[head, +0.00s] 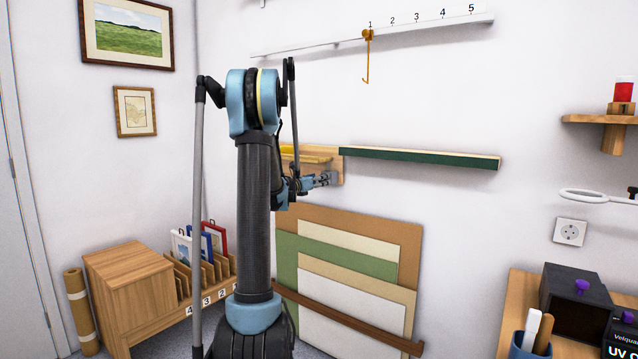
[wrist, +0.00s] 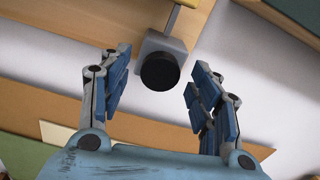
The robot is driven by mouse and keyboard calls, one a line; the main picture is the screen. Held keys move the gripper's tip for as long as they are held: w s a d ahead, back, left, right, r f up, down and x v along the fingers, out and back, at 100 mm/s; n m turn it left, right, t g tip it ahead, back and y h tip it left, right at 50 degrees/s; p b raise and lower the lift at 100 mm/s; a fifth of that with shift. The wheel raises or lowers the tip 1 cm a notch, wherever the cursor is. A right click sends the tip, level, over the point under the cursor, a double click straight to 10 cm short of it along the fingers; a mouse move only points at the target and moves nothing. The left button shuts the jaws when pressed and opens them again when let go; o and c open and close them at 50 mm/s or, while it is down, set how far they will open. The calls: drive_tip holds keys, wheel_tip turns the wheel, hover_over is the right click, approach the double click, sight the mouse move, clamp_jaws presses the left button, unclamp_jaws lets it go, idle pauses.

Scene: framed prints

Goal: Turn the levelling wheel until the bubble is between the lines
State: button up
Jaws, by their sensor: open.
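The levelling wheel (wrist: 160,71) is a round black knob on a grey block (wrist: 165,42) fixed to a wooden board (head: 333,163). In the wrist view my gripper (wrist: 160,64) is open, with one blue finger on each side of the wheel. Gaps show between the fingers and the wheel. No bubble or lines can be made out. In the head view my gripper (head: 326,180) is in front of the board, and the wheel cannot be made out there.
A dark green ledge (head: 420,158) runs right from the board. Large flat panels (head: 350,250) lean on the wall below. A rail (head: 420,28) with a yellow hook (head: 367,58) hangs above. A wooden rack (head: 205,280) of framed prints stands at lower left.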

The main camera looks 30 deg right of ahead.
drive_tip(key=shift+x, duration=0.75)
drive_tip(key=c, duration=1)
drive_tip(key=shift+m, duration=1.2)
drive_tip(key=shift+c, duration=0.2)
drive_tip(key=o, duration=1)
drive_tip(key=shift+o, duration=0.2)
